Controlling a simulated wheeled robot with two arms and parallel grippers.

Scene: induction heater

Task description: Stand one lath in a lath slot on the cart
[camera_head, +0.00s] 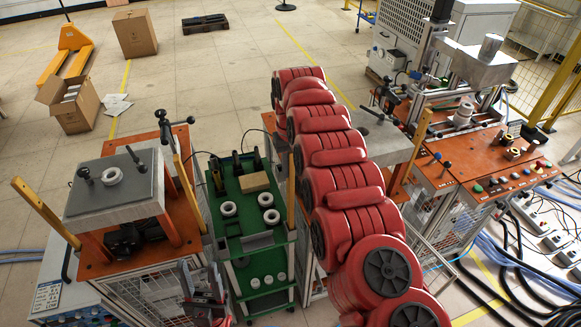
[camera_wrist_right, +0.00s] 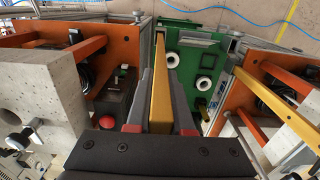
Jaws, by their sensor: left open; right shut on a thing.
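My right gripper (camera_wrist_right: 163,78) is shut on a yellow lath (camera_wrist_right: 160,112) in the right wrist view. The lath's far end points down at the edge of the green cart (camera_wrist_right: 187,32), by a grey slot-like part; I cannot tell whether it is inside. In the head view this lath (camera_head: 290,190) stands nearly upright by the cart's right side (camera_head: 278,245). My red right arm hides the right gripper there. My left gripper (camera_head: 203,290) is open and empty at the bottom, left of the cart. Another lath (camera_head: 189,195) stands at the cart's left side.
The cart carries white rings (camera_head: 228,208), a tan block (camera_head: 254,182) and dark bottle-like things. An orange-topped machine (camera_head: 100,268) stands close on the left. Another orange bench (camera_head: 470,180) is on the right. Cables lie on the floor at far right.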

